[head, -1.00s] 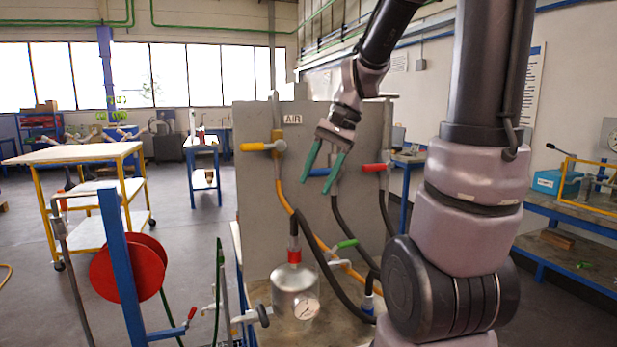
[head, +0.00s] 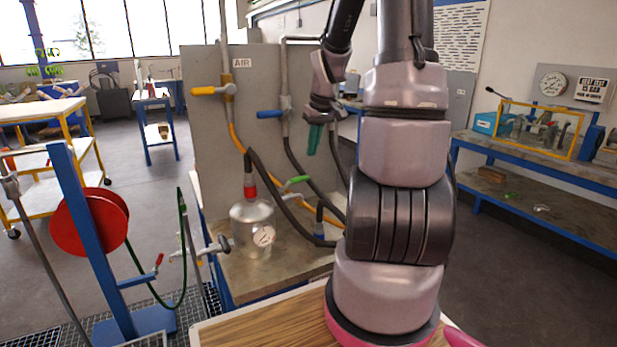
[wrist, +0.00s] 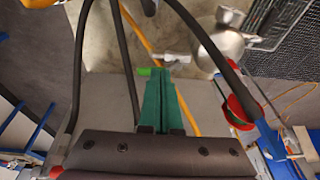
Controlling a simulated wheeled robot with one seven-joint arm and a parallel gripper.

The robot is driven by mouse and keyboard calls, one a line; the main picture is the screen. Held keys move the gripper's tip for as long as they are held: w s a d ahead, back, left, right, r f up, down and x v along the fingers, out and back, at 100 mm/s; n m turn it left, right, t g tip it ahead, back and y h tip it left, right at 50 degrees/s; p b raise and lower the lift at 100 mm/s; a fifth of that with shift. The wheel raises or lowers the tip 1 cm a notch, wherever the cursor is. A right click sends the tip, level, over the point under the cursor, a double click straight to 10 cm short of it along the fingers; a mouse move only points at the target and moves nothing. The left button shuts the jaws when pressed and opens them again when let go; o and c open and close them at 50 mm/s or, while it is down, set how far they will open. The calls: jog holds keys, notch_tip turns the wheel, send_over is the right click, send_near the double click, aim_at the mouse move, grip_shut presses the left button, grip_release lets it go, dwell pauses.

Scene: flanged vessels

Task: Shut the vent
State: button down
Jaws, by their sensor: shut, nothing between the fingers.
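My gripper (head: 313,141) is shut and empty, its green fingers pointing down in front of the grey panel (head: 215,130). A valve with a green handle (head: 298,180) sits on a hose line low by the panel, beyond and below the fingers. In the wrist view the green handle (wrist: 150,71) shows just past the fingertips (wrist: 160,75); I cannot tell whether they touch. A silver vessel (head: 250,222) with a red collar and gauge stands left of that valve. No label reading vent shows, so I cannot tell which valve it is.
Valves with a yellow handle (head: 205,91) under the AIR sign and a blue handle (head: 270,114) are on the panel. Dark hoses (head: 275,180) loop around the vessel. A red reel (head: 88,221) on a blue post stands left.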

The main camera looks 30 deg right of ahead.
aim_at(294, 182)
jog(key=w+f+n, duration=0.1)
jog(key=w+f, duration=0.6)
jog(key=f, duration=0.4)
jog(key=shift+d+f, duration=0.3)
jog(key=shift+d, duration=0.1)
